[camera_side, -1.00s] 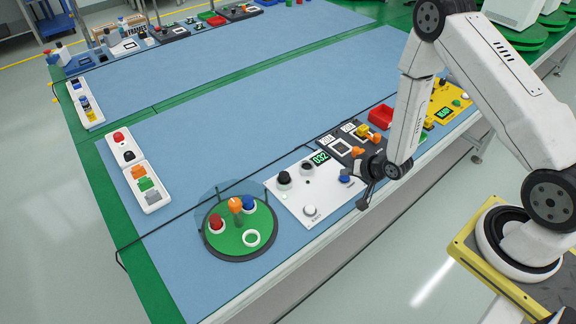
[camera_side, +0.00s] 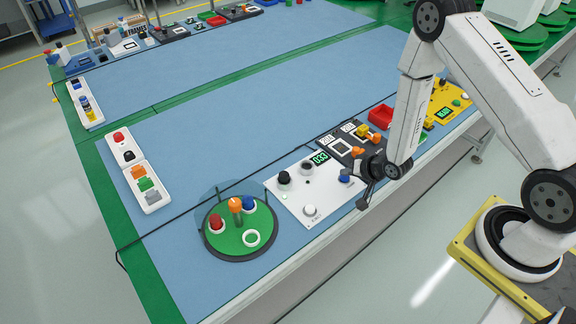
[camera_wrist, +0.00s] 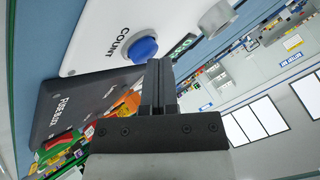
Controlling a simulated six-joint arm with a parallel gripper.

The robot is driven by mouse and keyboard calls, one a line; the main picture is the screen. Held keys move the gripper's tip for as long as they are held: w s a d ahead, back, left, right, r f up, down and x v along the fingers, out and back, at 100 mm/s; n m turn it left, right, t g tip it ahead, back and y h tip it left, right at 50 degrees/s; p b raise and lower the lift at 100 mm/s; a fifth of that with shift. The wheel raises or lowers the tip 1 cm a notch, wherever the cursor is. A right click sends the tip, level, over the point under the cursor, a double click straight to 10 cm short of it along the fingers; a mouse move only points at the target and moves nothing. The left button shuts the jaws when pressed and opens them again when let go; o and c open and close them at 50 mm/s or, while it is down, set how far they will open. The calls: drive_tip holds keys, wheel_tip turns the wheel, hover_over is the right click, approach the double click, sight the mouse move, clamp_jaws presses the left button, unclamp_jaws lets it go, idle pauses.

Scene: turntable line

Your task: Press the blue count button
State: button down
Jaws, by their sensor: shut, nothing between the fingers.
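In the wrist view the blue button (camera_wrist: 142,48) stands in a pale ring beside the word COUNT. My gripper (camera_side: 362,204) is shut and empty at the panel's right end. In the wrist view the closed fingertips (camera_wrist: 159,62) are right beside the button's lower right edge; I cannot tell whether they touch it. The green display (camera_side: 320,158) reads 033.
The white panel also carries a black knob (camera_side: 284,178) and a white button (camera_side: 310,210). A dark fuse box panel (camera_side: 340,146) with orange parts lies behind my gripper. A round green turntable (camera_side: 222,238) is to the left.

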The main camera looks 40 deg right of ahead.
drive_tip(key=shift+r, duration=0.65)
drive_tip(key=shift+r, duration=0.15)
drive_tip(key=shift+r, duration=2.35)
drive_tip(key=r, duration=0.2)
wheel_tip(320, 180, up, 7)
drive_tip(key=n+g+h, duration=0.1)
drive_tip(key=n+g, duration=0.2)
drive_tip(key=n, duration=0.1)
hover_over(346, 179)
drive_tip(key=s+a, duration=0.2)
drive_tip(key=s, duration=0.1)
drive_tip(key=s+a+r+n+g, duration=0.3)
drive_tip(key=s+r, duration=0.4)
drive_tip(key=s, duration=0.2)
drive_tip(key=shift+a+n+g, duration=0.3)
drive_tip(key=shift+a+n, duration=0.05)
drive_tip(key=shift+n, duration=0.05)
